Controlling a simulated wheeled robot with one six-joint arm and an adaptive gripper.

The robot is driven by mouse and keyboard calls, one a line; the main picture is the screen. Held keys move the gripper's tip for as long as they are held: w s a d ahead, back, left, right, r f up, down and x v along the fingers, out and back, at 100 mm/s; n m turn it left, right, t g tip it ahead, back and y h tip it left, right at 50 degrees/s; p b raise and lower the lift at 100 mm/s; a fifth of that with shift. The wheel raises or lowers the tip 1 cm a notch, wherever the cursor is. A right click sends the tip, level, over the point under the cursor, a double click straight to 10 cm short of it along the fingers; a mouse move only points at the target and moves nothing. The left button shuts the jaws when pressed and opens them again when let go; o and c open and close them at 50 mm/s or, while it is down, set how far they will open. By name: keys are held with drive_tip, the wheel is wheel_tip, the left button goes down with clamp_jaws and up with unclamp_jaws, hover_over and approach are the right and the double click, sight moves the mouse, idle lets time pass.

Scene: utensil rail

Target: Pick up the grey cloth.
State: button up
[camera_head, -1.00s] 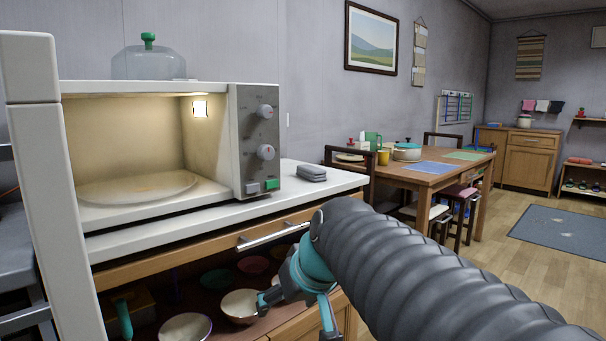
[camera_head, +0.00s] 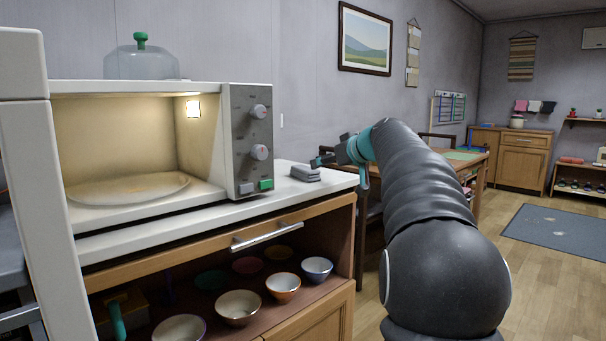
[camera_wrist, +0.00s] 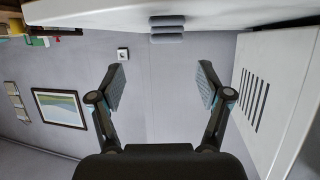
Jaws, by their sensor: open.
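The grey cloth (camera_head: 305,173) lies folded on the white counter, just right of the microwave. In the wrist view, which looks upside down, the cloth (camera_wrist: 167,27) shows at the top centre as a small stack of grey folds. My gripper (camera_head: 318,161) is beside and slightly above the cloth in the head view, at its right. In the wrist view my gripper (camera_wrist: 161,86) has its two fingers spread wide with nothing between them. The cloth lies beyond the fingertips, apart from them.
The open, lit microwave (camera_head: 252,138) stands left of the cloth, and its side (camera_wrist: 262,95) shows in the wrist view. The white counter (camera_head: 215,217) has a drawer handle (camera_head: 267,235) below. Several bowls (camera_head: 283,287) sit on the shelf underneath. A dining table (camera_head: 467,168) stands behind.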

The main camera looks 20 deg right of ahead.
sight(308, 169)
drive_tip(key=x, duration=0.6)
drive_tip(key=shift+w+a+p, duration=0.1)
drive_tip(key=shift+a+p, duration=0.05)
drive_tip(key=shift+p, duration=0.25)
drive_tip(key=shift+a+p+x, duration=0.15)
drive_tip(key=shift+p+x, duration=0.15)
drive_tip(key=shift+x, duration=1.05)
drive_tip(key=shift+a+p+x, duration=0.2)
drive_tip(key=shift+p+x, duration=0.1)
drive_tip(key=shift+x, duration=1.05)
drive_tip(key=c, duration=1.2)
